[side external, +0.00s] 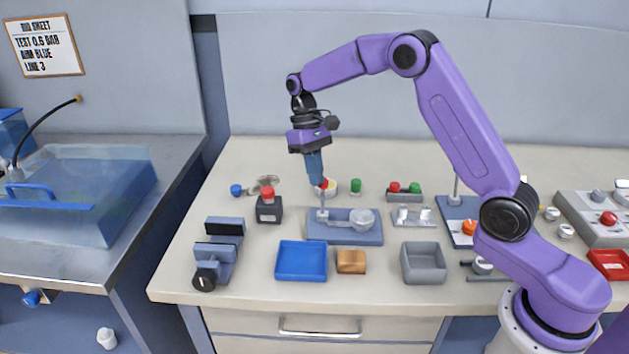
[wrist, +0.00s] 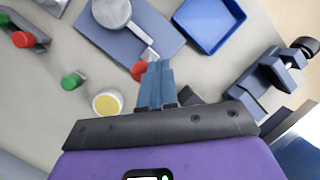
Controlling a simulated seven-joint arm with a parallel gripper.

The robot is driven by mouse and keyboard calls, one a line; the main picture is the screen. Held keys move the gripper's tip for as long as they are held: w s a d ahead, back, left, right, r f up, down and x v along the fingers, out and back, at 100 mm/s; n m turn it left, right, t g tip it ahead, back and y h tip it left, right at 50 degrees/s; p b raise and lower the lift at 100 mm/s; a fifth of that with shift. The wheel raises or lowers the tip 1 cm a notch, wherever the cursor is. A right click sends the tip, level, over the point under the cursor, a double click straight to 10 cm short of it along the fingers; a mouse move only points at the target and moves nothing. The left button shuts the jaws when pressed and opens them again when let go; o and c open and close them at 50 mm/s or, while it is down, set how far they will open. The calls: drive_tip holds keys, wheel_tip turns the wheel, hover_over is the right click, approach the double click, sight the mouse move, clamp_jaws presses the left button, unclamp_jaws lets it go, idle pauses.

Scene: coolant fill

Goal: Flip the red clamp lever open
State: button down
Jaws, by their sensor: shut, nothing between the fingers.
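The clamp fixture has a blue base plate (side external: 345,238) with an upright grey post (side external: 322,214) and a grey arm ending in a round grey disc (side external: 362,218). The red lever knob (side external: 324,184) shows at the top of the post, and in the wrist view (wrist: 138,71) it sits just left of my fingertips, partly hidden by them. My gripper (side external: 317,183) points down over the post with its blue fingers shut and empty. In the wrist view my fingertips (wrist: 156,66) look very close to the knob; I cannot tell if they touch it.
A yellow-topped jar (wrist: 107,103) and a green cap (side external: 356,186) stand behind the fixture. A red-button box (side external: 268,211) is to its left. A blue tray (side external: 302,262), a wooden block (side external: 351,262) and a grey bin (side external: 423,264) lie in front. A vise (side external: 215,255) stands front left.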

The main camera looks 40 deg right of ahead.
drive_tip(key=shift+w+d+r, duration=0.1)
idle(0.3)
drive_tip(key=shift+r, duration=0.7)
drive_tip(key=a+v, duration=0.2)
drive_tip(key=v, duration=0.9)
drive_tip(key=shift+r, duration=0.3)
drive_tip(key=shift+a, duration=0.15)
drive_tip(key=shift+a, duration=0.1)
idle(0.3)
